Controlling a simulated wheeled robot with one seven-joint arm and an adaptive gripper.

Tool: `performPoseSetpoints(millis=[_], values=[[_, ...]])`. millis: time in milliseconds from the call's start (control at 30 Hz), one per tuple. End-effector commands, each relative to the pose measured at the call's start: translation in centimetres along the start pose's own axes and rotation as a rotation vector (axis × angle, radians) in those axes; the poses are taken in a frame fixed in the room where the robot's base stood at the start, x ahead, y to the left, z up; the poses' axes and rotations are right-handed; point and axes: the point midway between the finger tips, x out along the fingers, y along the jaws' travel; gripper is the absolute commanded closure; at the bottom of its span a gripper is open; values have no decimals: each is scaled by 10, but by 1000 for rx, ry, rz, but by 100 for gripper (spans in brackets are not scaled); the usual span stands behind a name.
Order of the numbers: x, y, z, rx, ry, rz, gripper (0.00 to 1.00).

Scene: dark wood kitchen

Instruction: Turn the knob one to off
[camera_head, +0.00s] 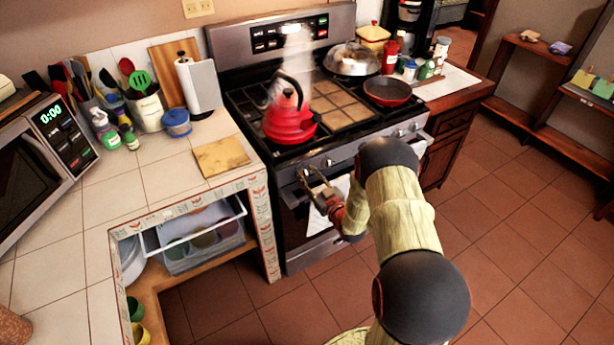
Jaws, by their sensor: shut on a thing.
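The stove (347,158) stands against the back wall, with its knobs along the front panel. My gripper (316,177) is at the left part of this panel, at the left pair of knobs. Its jaws are shut on a stove knob (304,171), though the contact is small and partly hidden by the fingers. I cannot tell the knob's exact angle. Another pair of knobs (398,133) shows farther right on the panel, clear of the gripper. My arm covers part of the stove's front.
A steaming red kettle (290,122) sits on the left burner, close behind the gripper. A red pan (387,91) and a lidded pan (352,59) are on the right burners. A white towel (318,220) hangs on the oven door. The tiled floor (520,240) at right is clear.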

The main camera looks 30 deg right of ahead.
Motion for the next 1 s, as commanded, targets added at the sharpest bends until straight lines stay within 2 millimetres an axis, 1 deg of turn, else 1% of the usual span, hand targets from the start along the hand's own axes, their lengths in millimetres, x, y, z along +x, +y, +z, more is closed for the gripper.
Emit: performPoseSetpoints(millis=[100,300,833,867,1000], values=[[0,1,0,62,-1,0,90],[0,2,0,129,-1,1,90],[0,2,0,156,-1,1,90],[0,2,0,156,-1,1,65],[0,2,0,155,-1,1,57]])
